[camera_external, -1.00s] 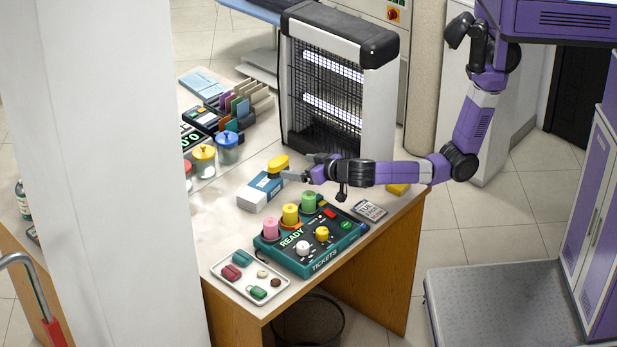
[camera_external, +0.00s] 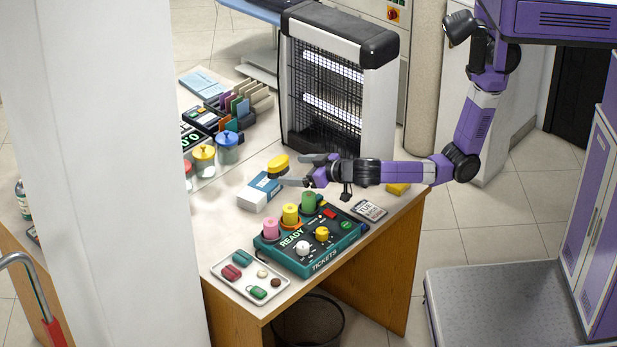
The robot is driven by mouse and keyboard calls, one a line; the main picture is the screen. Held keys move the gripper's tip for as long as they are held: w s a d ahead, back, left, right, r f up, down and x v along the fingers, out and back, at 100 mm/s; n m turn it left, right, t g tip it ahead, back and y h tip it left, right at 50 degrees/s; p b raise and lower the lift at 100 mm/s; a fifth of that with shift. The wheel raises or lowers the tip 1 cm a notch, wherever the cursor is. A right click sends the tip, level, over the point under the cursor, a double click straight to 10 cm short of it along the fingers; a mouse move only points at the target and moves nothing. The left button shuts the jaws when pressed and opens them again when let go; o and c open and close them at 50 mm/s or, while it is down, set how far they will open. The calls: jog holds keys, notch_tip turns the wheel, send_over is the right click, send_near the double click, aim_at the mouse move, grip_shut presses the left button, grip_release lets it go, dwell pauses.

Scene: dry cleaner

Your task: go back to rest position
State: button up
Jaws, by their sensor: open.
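My gripper (camera_external: 296,169) is at the end of my purple arm, which reaches in from the right over the counter (camera_external: 222,215). Its two fingers are apart and point left. A yellow rounded object (camera_external: 278,165) shows just past the upper finger; I cannot tell whether it touches the finger. A blue and white box (camera_external: 259,191) lies on the counter below and left of the fingers. Nothing is visible between the fingers.
A teal ticket machine (camera_external: 310,246) with coloured rolls stands in front of my gripper, beside a tray (camera_external: 281,289) of small items. A tall insect-lamp-like unit (camera_external: 325,95) stands behind. A white pillar (camera_external: 105,150) hides the counter's left part.

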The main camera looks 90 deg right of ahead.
jog(key=a+n+t+y, duration=0.1)
jog(key=a+n+y, duration=0.2)
jog(key=a+n+t+y, duration=0.1)
jog(key=a, duration=0.1)
jog(key=shift+s+a+r+n+t+y, duration=0.2)
jog(key=shift+s+n+t+y, duration=0.1)
jog(key=shift+s+n+y, duration=0.1)
jog(key=s+d+r+y, duration=0.1)
jog(key=s+d, duration=0.1)
jog(key=s, duration=1.1)
jog(key=s+d+r+n+y, duration=0.1)
jog(key=s+d, duration=0.2)
jog(key=s, duration=1)
jog(key=s+d+r+y, duration=0.1)
jog(key=s+d+r, duration=0.1)
jog(key=s, duration=1.2)
jog(key=shift+d+t, duration=0.4)
jog(key=shift+d, duration=0.35)
jog(key=shift+s, duration=0.1)
